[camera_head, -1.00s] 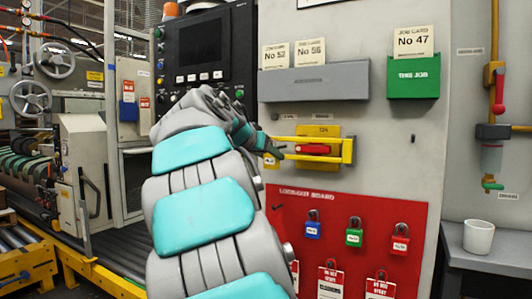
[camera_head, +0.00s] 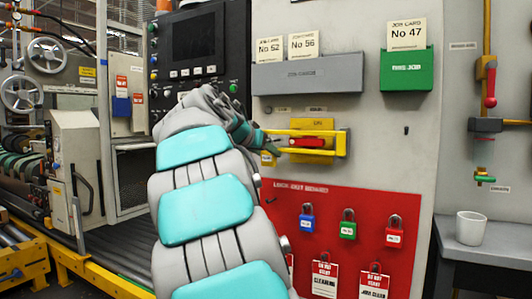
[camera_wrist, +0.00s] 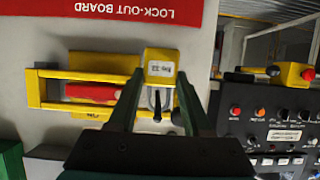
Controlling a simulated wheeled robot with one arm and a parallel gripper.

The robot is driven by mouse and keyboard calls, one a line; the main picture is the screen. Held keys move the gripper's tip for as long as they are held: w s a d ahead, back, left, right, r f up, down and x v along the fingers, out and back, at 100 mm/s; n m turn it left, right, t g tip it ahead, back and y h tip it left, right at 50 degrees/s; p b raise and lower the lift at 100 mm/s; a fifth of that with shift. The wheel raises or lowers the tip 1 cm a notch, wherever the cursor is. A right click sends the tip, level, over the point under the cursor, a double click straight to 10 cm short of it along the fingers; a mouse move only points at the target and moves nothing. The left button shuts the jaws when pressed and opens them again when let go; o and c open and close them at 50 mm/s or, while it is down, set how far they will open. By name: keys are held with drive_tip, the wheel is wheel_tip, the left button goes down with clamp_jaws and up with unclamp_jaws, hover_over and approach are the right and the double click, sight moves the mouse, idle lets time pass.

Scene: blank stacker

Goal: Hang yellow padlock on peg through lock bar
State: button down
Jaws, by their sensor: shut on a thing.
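The yellow padlock (camera_wrist: 161,66) with a white number tag sits between the two fingers of my gripper (camera_wrist: 160,76) in the wrist view. Its shackle lies toward the palm, with a dark pin, apparently the peg (camera_wrist: 157,106), showing within its outline. I cannot tell whether the shackle is around the pin or only in line with it. The yellow lock bar (camera_wrist: 85,107) runs sideways past a red handle (camera_wrist: 92,93) to the pin area. In the head view my gripper (camera_head: 266,141) is at the left end of the lock bar (camera_head: 325,132), with the padlock (camera_head: 267,159) just below.
The red lock-out board (camera_head: 372,207) below holds blue (camera_head: 307,224), green (camera_head: 347,229) and red (camera_head: 394,237) padlocks plus hanging tags. A grey card rack (camera_head: 307,78) and a green holder (camera_head: 406,70) are above. The control panel (camera_head: 195,45) is left.

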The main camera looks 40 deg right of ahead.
drive_tip(key=shift+c, duration=1.3)
unclamp_jaws()
drive_tip(key=v, duration=0.8)
drive_tip(key=s+a+f+n+g+y, duration=0.1)
drive_tip(key=s+a+f+n+y, duration=0.2)
drive_tip(key=f, duration=0.6)
drive_tip(key=s+a+f+n+g+y, duration=0.15)
drive_tip(key=s+a+f, duration=0.3)
drive_tip(key=f, duration=0.45)
drive_tip(key=s+a+f+n+y, duration=0.2)
drive_tip(key=s+a+f+y, duration=0.15)
drive_tip(key=f, duration=0.45)
drive_tip(key=s+a+f+n+g+y, duration=0.2)
drive_tip(key=s+a+f+n, duration=0.1)
drive_tip(key=s+a+f, duration=0.5)
drive_tip(key=s+a+f+n+g+y, duration=0.2)
drive_tip(key=s+a+f+n, duration=0.2)
drive_tip(key=s+a+f, duration=0.4)
drive_tip(key=s+f, duration=0.3)
drive_tip(key=s, duration=0.2)
drive_tip(key=shift+a+f+g+y+p, duration=0.3)
drive_tip(key=shift+a+g+p, duration=0.05)
